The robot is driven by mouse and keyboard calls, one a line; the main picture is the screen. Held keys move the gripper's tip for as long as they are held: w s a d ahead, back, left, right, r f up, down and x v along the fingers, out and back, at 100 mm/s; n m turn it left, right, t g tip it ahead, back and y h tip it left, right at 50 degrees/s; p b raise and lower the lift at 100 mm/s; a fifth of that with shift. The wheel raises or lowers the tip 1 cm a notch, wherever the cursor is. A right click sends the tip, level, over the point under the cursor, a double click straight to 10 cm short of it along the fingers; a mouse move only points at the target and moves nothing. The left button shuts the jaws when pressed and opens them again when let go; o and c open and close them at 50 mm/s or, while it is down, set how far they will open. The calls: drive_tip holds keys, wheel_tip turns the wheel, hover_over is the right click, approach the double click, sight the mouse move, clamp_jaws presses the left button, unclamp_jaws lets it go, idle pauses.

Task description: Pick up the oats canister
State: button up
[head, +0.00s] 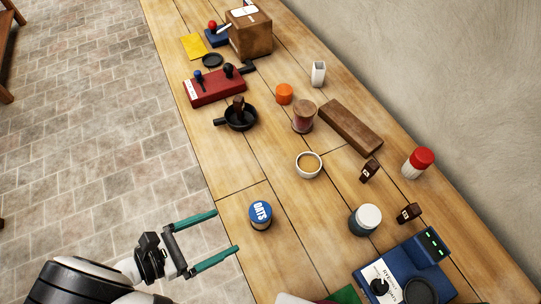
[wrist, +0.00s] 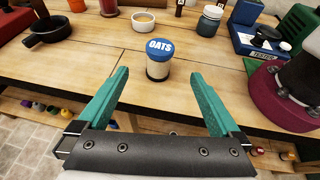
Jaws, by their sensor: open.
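The oats canister (head: 260,216) stands upright near the front edge of the wooden table in the head view. It has a blue lid marked OATS and a pale body with a dark band. In the wrist view the canister (wrist: 158,62) stands ahead of my gripper, between the lines of its two fingers. My gripper (head: 228,231) has teal fingers, spread apart and empty, to the left of the canister in the head view. The gripper (wrist: 162,75) does not touch the canister.
A white cup (head: 308,165) with brown contents stands behind the canister. A jar with a pale lid (head: 365,219) and a blue device (head: 407,270) are to the right. A black pan (head: 240,117) lies farther up the table. The wood around the canister is clear.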

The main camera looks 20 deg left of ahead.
sight(270, 211)
drive_tip(key=x, duration=1)
drive_tip(key=f+x, duration=0.1)
drive_tip(key=x, duration=0.4)
drive_tip(key=shift+f, duration=0.15)
clamp_jaws()
